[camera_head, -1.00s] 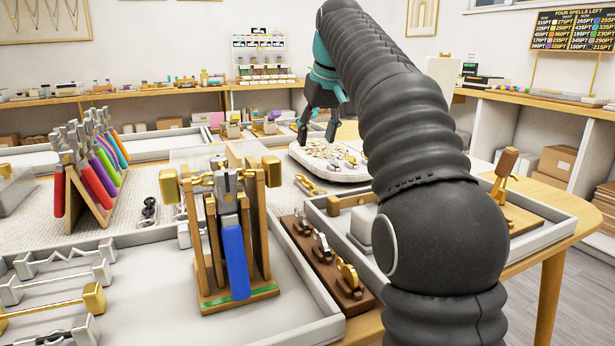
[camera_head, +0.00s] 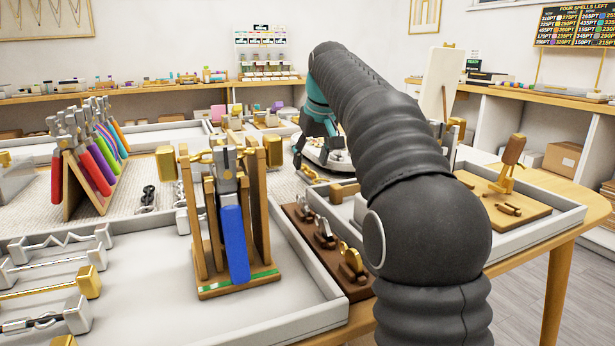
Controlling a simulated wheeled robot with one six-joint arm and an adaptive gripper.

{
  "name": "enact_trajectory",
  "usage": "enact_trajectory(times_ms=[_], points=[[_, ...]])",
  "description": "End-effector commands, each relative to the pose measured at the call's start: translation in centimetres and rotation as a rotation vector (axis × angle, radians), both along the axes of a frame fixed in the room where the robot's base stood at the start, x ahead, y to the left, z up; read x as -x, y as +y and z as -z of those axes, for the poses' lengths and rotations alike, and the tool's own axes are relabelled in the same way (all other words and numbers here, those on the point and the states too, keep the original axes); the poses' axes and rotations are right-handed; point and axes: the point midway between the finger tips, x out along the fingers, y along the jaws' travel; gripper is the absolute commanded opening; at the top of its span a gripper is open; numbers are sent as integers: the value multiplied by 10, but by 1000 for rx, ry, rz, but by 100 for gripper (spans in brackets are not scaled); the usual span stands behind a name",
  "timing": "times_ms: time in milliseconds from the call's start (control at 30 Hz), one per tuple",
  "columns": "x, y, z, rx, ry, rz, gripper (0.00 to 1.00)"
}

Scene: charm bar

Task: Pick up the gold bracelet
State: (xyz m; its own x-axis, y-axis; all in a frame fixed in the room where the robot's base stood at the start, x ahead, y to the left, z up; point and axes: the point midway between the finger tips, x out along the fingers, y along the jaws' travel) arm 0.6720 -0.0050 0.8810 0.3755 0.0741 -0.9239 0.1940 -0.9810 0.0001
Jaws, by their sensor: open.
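A gold chain bracelet (camera_head: 311,174) lies on the pale woven mat, just in front of the white round-cornered tray (camera_head: 313,157). Only part of it shows; my arm covers its right side. My gripper (camera_head: 311,158), with a teal body and dark fingers, points down just above and behind the bracelet in the picture. Its fingers are apart and nothing shows between them. I cannot tell how high the fingertips are over the mat.
A wooden stand with a blue-handled tool (camera_head: 234,243) rises in front. Left of it are a rack of coloured pliers (camera_head: 88,165) and a grey tray (camera_head: 150,315) with bracelet bars. A brown ring block (camera_head: 330,250) and a tray with a wooden board (camera_head: 500,210) stand right.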

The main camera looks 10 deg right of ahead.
Motion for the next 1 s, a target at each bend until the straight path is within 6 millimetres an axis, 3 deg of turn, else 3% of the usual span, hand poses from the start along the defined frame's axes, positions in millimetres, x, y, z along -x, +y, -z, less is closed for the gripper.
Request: enact_trajectory(times_ms=[200,433,467,667,1000], points=[[-11,2,28,0,1,-1,54],[-12,3,29,0,0,-1,54],[-12,3,29,0,0,-1,52],[-12,3,29,0,0,-1,2],[-12,3,28,1,0,-2,0]])
